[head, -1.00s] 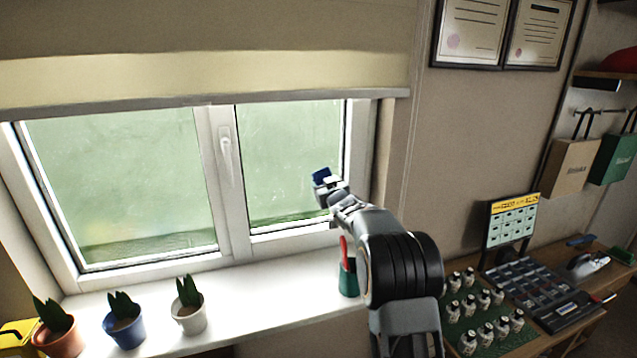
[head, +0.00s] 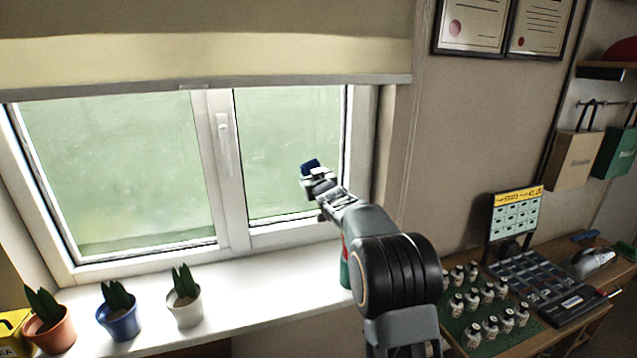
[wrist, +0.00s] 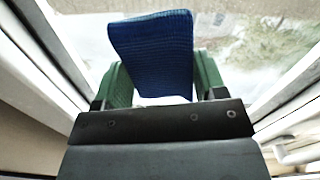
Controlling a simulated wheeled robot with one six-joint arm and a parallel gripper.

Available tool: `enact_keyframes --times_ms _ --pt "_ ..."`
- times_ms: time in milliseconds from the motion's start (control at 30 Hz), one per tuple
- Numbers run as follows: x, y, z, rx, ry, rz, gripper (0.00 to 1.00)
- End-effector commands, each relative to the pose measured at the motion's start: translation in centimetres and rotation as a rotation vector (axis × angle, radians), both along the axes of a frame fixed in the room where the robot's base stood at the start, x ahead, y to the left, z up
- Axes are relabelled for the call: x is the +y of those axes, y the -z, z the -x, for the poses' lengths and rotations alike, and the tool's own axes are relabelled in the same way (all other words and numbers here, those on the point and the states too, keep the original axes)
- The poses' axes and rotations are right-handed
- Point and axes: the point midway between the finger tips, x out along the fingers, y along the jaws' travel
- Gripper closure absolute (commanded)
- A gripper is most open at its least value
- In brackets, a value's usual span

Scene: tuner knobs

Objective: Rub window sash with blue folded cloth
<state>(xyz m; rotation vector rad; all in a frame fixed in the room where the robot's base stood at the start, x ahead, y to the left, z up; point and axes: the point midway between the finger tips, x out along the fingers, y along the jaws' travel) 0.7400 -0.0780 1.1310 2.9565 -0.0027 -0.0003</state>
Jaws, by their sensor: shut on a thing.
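The blue folded cloth (wrist: 152,50) is held between the green fingers of my gripper (wrist: 163,85) in the wrist view. In the head view the cloth (head: 310,164) is a small dark blue patch at the tip of my gripper (head: 314,174). My gripper is in front of the lower right part of the right window sash (head: 238,165). The sash has a white frame and a cloudy, smeared pane (head: 285,130). I cannot tell whether the cloth touches the glass.
Three potted plants stand on the white sill (head: 250,290) at left: orange (head: 52,332), blue (head: 120,322) and white (head: 185,308). A green container (head: 345,273) on the sill is partly hidden by my arm. A desk with small bottles (head: 488,310) is at right. A blind (head: 200,50) hangs above.

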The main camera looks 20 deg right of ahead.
Motion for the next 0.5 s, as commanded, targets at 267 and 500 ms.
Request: enact_keyframes --times_ms 267,500 --pt "2.5 0.4 -0.1 -0.003 -0.003 0.0 0.54" --pt "3.7 0.1 -0.2 -0.002 -0.004 -0.001 0.54"
